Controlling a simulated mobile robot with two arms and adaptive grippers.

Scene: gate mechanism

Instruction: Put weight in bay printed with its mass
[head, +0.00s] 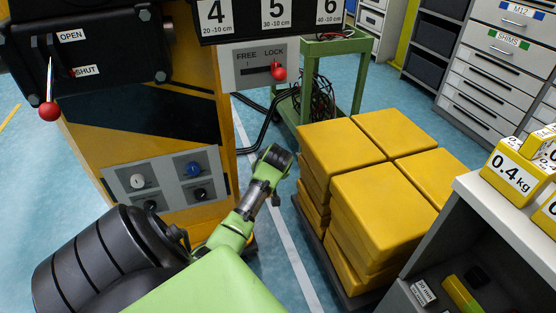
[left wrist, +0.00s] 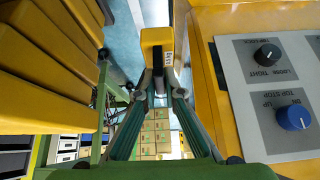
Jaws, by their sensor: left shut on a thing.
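My left gripper (left wrist: 158,88) is shut on a yellow weight (left wrist: 156,40) with a white label on its side, in the left wrist view. Another yellow weight (head: 513,180), marked 0.4 kg, stands on the grey-white cabinet (head: 475,190) at the right. No bay printed with a mass shows. My right gripper is out of view.
Large yellow boxes (head: 355,165) are stacked right of my arm. Left is the yellow-black machine with a knob panel (head: 165,180), an OPEN/SHUT lever (head: 50,110) and a FREE/LOCK slider (head: 278,72). A green cart (head: 335,48) stands behind. A narrow floor strip separates machine and boxes.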

